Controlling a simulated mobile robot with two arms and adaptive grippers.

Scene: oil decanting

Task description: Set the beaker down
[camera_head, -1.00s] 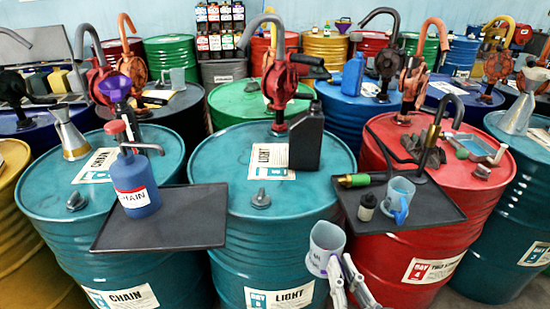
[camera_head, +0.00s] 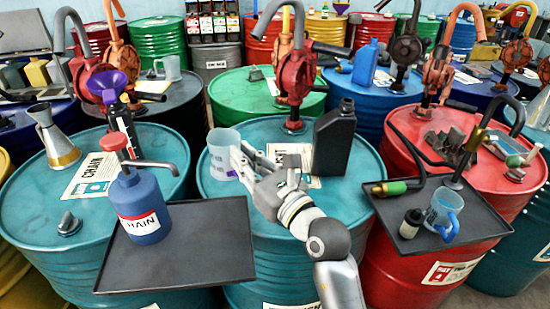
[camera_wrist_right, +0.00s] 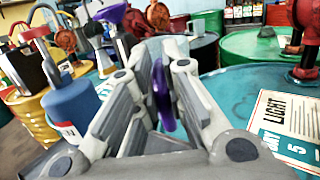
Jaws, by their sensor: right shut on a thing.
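My right gripper (camera_head: 243,162) is shut on a translucent beaker (camera_head: 222,152). The beaker looks upright over the left part of the teal LIGHT drum top (camera_head: 265,135). I cannot tell whether its base touches the lid. In the right wrist view, a purple handle (camera_wrist_right: 162,95) sits between the fingers of my right gripper (camera_wrist_right: 160,110), with part of the beaker's pale wall behind it. My left gripper is not in view.
A blue CHAIN pump bottle (camera_head: 142,205) stands on a dark tray (camera_head: 215,260), left of my arm. A black jug (camera_head: 335,142) and red pump (camera_head: 296,75) stand on the LIGHT drum. Another beaker with a blue handle (camera_head: 441,210) is on the right tray (camera_head: 462,238).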

